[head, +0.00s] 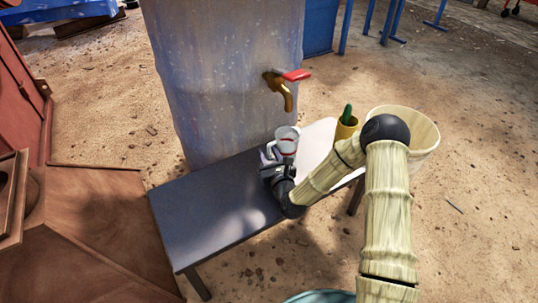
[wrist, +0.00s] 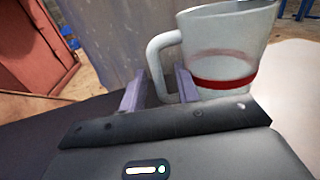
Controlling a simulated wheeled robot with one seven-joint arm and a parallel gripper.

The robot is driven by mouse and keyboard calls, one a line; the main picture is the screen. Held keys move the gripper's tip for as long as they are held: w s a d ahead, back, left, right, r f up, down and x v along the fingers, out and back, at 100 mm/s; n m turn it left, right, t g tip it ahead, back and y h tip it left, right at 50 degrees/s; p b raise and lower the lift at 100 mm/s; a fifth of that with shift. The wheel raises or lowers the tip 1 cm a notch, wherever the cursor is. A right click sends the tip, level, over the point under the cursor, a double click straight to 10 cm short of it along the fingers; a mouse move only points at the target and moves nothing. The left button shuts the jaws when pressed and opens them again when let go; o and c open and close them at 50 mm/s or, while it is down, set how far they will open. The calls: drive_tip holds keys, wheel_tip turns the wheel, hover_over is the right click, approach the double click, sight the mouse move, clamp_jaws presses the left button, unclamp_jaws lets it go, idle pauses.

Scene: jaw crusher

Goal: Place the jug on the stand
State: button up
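The jug (head: 286,140) is a white mug-like vessel with a red band and a side handle. In the wrist view the jug (wrist: 228,50) is upright at the upper right, its handle toward my gripper; its base is hidden. My gripper (head: 270,160) is low over the bench beside the jug. In the wrist view my gripper's fingers (wrist: 160,88) are apart, with the handle between them and a gap visible. The low grey bench (head: 205,210), seemingly the stand, is below the tap. I cannot tell whether the jug touches it.
A large blue-grey barrel (head: 225,75) with a red-handled brass tap (head: 283,85) stands behind the bench. Rusty machinery (head: 70,230) is at left. The bench's left part is clear.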

drive_tip(key=p+v, duration=0.5)
drive_tip(key=v, duration=0.7)
idle(0.4)
